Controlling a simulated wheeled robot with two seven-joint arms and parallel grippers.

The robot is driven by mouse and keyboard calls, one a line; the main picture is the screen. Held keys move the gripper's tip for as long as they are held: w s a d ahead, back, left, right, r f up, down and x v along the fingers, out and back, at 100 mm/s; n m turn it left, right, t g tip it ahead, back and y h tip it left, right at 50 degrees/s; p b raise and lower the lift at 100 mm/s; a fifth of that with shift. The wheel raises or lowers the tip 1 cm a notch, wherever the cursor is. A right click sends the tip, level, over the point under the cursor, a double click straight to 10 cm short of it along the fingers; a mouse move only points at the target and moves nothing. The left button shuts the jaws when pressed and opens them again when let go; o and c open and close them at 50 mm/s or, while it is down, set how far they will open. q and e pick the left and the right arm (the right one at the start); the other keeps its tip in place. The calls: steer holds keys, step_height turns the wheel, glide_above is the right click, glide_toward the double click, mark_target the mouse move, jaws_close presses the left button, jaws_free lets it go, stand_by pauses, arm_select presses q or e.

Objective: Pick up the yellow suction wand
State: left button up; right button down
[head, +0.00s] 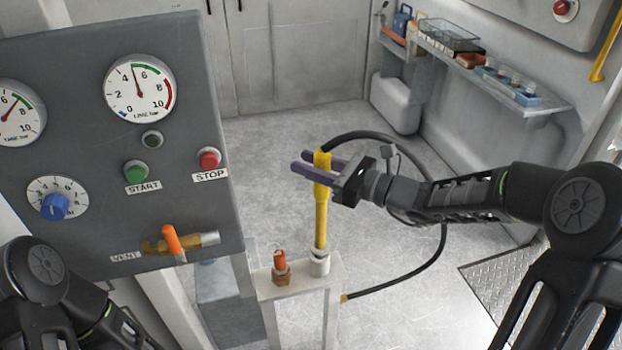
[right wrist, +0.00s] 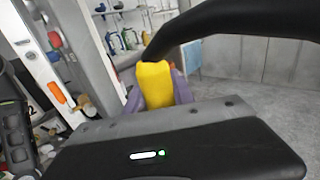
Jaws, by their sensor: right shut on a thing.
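The yellow suction wand (head: 321,215) stands upright with its lower end in a pale holder (head: 319,262) on a light stand. A black hose runs from its top and loops down on the right. My right gripper (head: 314,172) is shut on the wand's upper part, with its purple fingers on either side. In the right wrist view the wand's yellow top (right wrist: 156,84) sits between the purple fingers, and the hose (right wrist: 230,22) arches over it. The wand's bottom tip is hidden in the holder. My left arm shows at the lower left, but its gripper is out of view.
A grey control panel (head: 90,130) with gauges and buttons fills the left. An orange-capped fitting (head: 281,268) stands beside the holder on the stand (head: 298,284). A wall shelf (head: 500,85) with containers is at the right. The floor (head: 290,130) behind the wand is clear.

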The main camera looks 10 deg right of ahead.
step_height(320, 180, up, 8)
steer(key=shift+f, duration=0.2)
stand_by(0.6)
